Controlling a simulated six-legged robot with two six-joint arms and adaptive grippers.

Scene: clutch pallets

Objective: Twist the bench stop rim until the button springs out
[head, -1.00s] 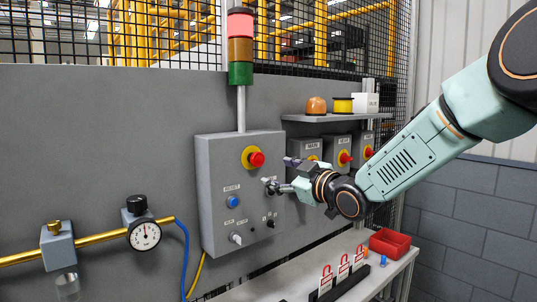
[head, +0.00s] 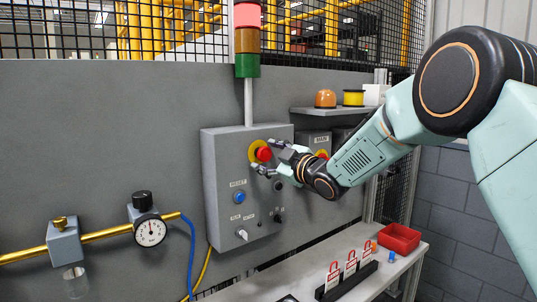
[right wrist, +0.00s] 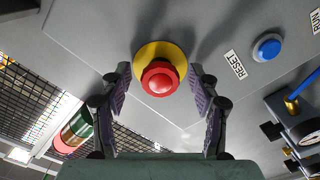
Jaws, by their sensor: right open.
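The bench stop is a red mushroom button on a yellow round collar (head: 260,152), at the upper part of the grey control box (head: 220,190). In the right wrist view the red button (right wrist: 160,79) sits at the upper middle, between and beyond the fingertips. My right gripper (head: 271,157) reaches in from the right, close to the button. In the right wrist view its two fingers (right wrist: 160,88) are spread on either side of the button, with gaps to both sides. It is open and empty. My left gripper is not in view.
A blue RESET button (head: 239,197) and a selector knob (head: 241,234) are on the same box. A stack light (head: 247,40) rises above it. Another stop box (head: 316,138) stands to the right. A bench (head: 280,275) with a red bin (head: 400,238) lies below.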

